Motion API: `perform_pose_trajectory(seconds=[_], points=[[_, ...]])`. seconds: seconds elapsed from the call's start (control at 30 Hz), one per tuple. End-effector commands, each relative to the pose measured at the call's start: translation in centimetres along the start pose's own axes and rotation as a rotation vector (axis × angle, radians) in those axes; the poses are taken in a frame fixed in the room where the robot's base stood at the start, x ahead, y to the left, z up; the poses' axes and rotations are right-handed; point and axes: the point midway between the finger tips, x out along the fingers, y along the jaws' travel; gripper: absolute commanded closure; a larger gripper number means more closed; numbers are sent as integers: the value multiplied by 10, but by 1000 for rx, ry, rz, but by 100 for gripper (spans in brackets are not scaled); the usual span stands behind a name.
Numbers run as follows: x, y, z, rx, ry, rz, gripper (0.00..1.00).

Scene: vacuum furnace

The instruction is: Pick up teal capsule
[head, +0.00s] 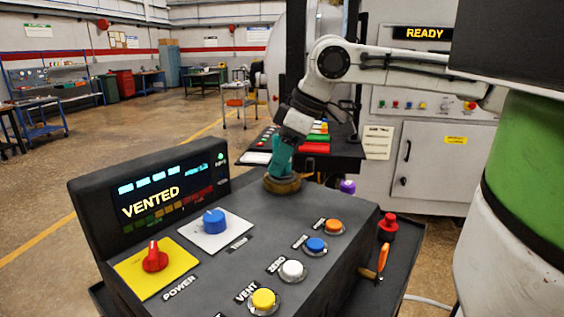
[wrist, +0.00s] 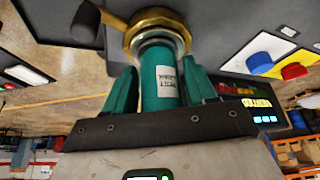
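The teal capsule (wrist: 162,90), a cylinder with a white printed label, stands in a brass collar (wrist: 158,22) in the wrist view. My gripper (wrist: 158,68) has one teal finger on each side of the capsule, very close to it. I cannot tell whether the fingers press on it or leave a thin gap. In the head view my gripper (head: 282,158) points down at the far end of the dark console, just above the brass collar (head: 283,184). The fingers and capsule blend into one teal shape there.
The console (head: 330,205) carries a screen reading VENTED (head: 155,198), a red knob (head: 154,257), a blue knob (head: 213,220) and several push buttons. A red emergency-style button (head: 388,227) and an orange-handled tool (head: 381,262) sit at its right. A dark lever (wrist: 90,18) sticks out from the collar.

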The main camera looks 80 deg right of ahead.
Motion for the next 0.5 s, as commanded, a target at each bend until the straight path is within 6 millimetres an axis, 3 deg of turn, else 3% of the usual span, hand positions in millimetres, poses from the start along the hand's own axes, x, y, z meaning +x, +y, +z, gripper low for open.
perform_pose_trajectory(seconds=[0.07,0.5], points=[[0,0,0,0,0,0,52],[0,0,0,0,0,0,94]])
